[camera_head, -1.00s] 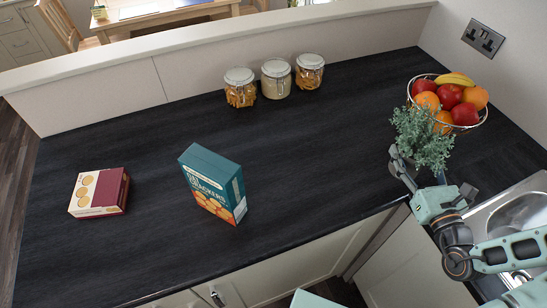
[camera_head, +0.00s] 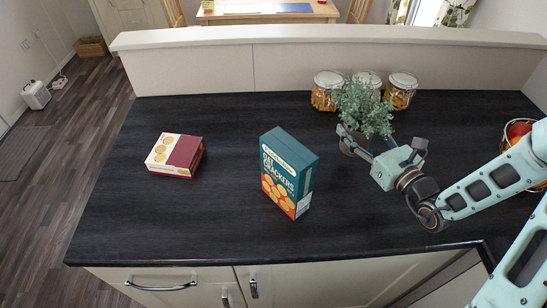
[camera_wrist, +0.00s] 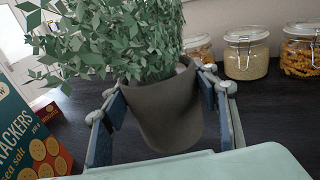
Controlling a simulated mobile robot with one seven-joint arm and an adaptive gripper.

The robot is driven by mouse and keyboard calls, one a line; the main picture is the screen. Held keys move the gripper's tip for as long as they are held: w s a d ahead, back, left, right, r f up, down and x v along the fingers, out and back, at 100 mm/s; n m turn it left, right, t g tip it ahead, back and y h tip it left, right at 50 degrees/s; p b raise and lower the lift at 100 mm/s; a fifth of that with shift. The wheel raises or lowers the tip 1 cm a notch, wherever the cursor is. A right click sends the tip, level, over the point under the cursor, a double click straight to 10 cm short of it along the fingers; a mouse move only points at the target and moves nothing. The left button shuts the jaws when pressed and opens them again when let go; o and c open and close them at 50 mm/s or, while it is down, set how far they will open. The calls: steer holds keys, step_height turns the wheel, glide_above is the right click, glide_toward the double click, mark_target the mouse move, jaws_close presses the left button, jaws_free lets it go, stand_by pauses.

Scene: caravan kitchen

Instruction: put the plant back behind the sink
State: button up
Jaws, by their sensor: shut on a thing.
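The plant has grey-green leaves (camera_head: 364,108) and a dark grey pot (camera_wrist: 166,112). My gripper (camera_head: 354,146) is shut on the pot, one finger on each side, as the wrist view shows. The plant is upright over the black counter (camera_head: 225,130), in front of the glass jars and to the right of the cracker box. I cannot tell whether the pot touches the counter. The sink is not visible in the current head view.
A teal cracker box (camera_head: 288,175) stands left of my gripper. A red and cream box (camera_head: 175,155) lies farther left. Lidded jars (camera_head: 401,91) stand along the low back wall (camera_head: 290,65). The fruit bowl (camera_head: 510,165) is partly behind my arm at right.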

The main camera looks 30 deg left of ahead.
steer(key=s+a+r+n+g+y+b, duration=0.1)
steer(key=a+r+g, duration=0.1)
steer(key=a, duration=0.5)
steer(key=s+a+r+n+g+y+b, duration=0.1)
steer(key=s+a+r, duration=0.1)
steer(key=a, duration=0.5)
steer(key=shift+y, duration=0.3)
steer(key=shift+w+f, duration=0.15)
steer(key=shift+f, duration=4.95)
steer(key=shift+f, duration=0.2)
steer(key=o, duration=1.7)
steer(key=shift+r, duration=0.1)
